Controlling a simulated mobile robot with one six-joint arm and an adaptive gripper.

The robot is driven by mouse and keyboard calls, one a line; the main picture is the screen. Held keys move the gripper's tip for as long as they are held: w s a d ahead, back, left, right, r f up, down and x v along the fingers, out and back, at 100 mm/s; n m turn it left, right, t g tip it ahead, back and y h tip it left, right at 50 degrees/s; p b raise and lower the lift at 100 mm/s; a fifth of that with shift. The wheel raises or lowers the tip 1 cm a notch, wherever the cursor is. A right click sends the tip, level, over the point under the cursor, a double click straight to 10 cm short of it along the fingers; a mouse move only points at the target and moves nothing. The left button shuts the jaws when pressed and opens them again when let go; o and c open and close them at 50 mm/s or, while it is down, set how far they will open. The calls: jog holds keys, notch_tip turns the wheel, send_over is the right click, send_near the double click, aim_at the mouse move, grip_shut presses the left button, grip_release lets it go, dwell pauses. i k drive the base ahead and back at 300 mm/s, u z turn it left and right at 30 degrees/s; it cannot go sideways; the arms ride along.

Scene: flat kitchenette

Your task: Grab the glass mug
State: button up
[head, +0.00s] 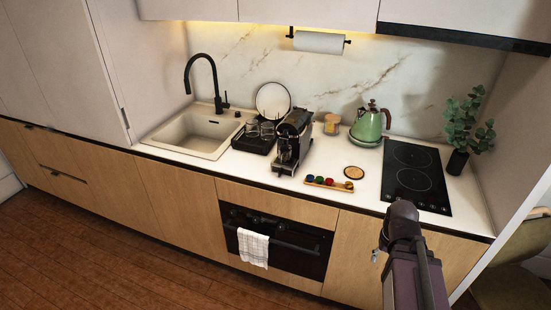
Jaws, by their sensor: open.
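Two small clear glass vessels stand side by side on the black drying rack (240,146) next to the sink. The left one (252,130) and the right one (267,129) are too small to tell whether they have handles, so I cannot say which is the glass mug. My gripper (376,256) is at the lower right, in front of the counter and far from the rack. Only a small part of it shows past my arm. It is open, and no object is seen in it.
A coffee machine (293,139) stands right beside the rack, with a white plate (272,99) behind. A tray of coloured capsules (328,184), a round coaster (354,172), a jar (332,124), a green kettle (368,125) and the hob (416,180) lie further right. The sink (196,136) is left.

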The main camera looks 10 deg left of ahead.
aim_at(285, 150)
jog(key=z, duration=0.1)
jog(key=i, duration=0.95)
jog(key=u, duration=0.05)
